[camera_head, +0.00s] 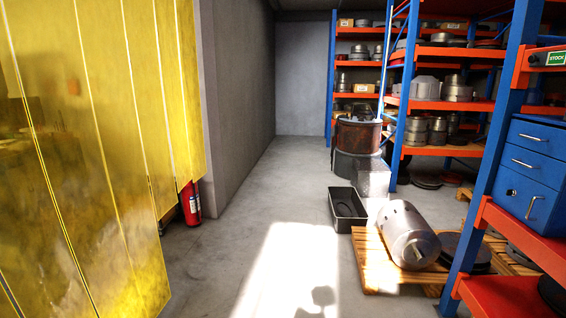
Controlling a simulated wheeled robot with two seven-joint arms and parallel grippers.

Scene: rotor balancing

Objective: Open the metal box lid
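Neither of my grippers is in view. A grey, box-shaped metal thing (372,180) stands on the floor in the middle distance, behind the pallet; whether it has a lid cannot be told. A dark, open-topped bin (347,222) stands on the floor in front of it to the left, with no lid visible. A blue metal drawer cabinet (533,162) sits on the near shelf at the right, its visible drawers shut. I cannot tell which of these is the metal box.
A wooden pallet (372,272) holds a metal cylinder (408,236) and dark discs (465,252). Blue and orange racks (453,105) line the right. A yellow strip curtain (100,150) and a red extinguisher (191,203) are left. The central floor (265,215) is clear.

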